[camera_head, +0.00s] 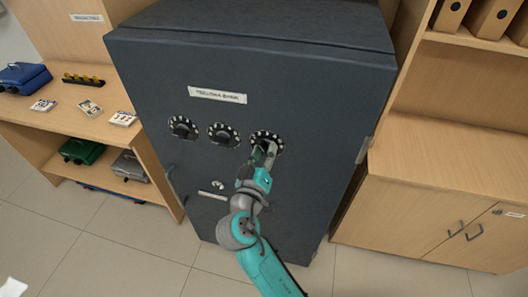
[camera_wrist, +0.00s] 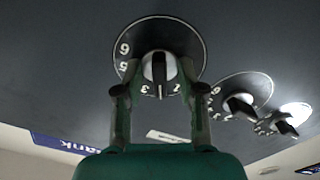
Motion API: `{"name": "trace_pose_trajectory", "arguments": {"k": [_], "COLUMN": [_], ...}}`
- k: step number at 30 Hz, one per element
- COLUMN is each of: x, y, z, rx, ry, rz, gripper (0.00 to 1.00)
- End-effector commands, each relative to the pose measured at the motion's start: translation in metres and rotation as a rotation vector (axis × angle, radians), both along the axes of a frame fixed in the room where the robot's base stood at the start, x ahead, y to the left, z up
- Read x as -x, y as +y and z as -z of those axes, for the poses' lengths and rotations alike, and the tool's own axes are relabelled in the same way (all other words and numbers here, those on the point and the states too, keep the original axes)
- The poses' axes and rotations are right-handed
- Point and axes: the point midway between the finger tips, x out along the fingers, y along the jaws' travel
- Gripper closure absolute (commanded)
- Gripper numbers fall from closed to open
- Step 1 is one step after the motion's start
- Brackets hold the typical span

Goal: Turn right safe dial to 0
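The dark grey safe (camera_head: 310,80) carries three dials in a row. The right dial (camera_head: 257,137) is partly hidden behind my gripper (camera_head: 265,155). My gripper (camera_wrist: 159,78) is open, one finger on each side of the knob, with a narrow gap seeming to show at both sides. The 0 is not readable.
The middle dial (camera_head: 223,135) and left dial (camera_head: 183,128) sit left of my gripper. A small keyhole fitting (camera_head: 217,184) and a safe handle (camera_head: 176,187) are lower down. A wooden cabinet (camera_head: 440,190) stands on the right, a shelf desk (camera_head: 90,130) on the left.

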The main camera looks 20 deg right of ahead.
Motion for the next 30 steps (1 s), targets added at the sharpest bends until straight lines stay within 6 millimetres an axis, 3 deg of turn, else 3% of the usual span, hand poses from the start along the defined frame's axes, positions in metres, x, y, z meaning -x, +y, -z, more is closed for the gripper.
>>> {"name": "trace_pose_trajectory", "arguments": {"k": [2,7,8,20,30], "x": [0.0001,0.0002,0.0003,0.0003,0.0003], "y": [0.0001,0.0002,0.0001,0.0003,0.0002], "z": [0.0,0.0,0.0001,0.0001,0.0002], "rx": [0.0,0.0,0.0,0.028,0.204], "ry": [0.0,0.0,0.0,0.021,0.149], "rz": [0.0,0.0,0.0,0.0,-0.001], "gripper": [0.6,0.98,1.0,1.0,1.0]}}
